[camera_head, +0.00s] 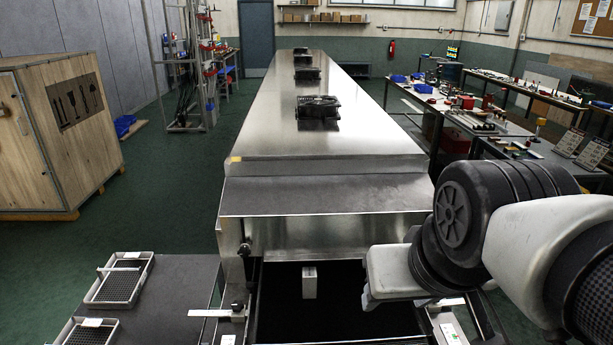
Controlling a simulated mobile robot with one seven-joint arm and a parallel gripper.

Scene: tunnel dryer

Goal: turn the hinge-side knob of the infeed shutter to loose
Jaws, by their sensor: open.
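The tunnel dryer (318,140) is a long steel housing running away from me. Its near end has a sloped grey hood (310,197) over a dark infeed opening (350,275). A small black knob (244,249) sits on the left side of this end. A matching part on the right is largely hidden by my arm. I cannot tell which side carries the shutter's hinge, or the knob's setting. My gripper (372,290) is at the right of the opening, apart from the left knob. Its pale body shows, but its fingers are hard to make out. It appears empty.
A small pale block (309,282) stands in the opening. A dark table with mesh trays (120,279) is at the lower left. A wooden crate (60,135) stands at the left. Cluttered benches (480,125) line the right. Green floor (175,205) is clear left of the dryer.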

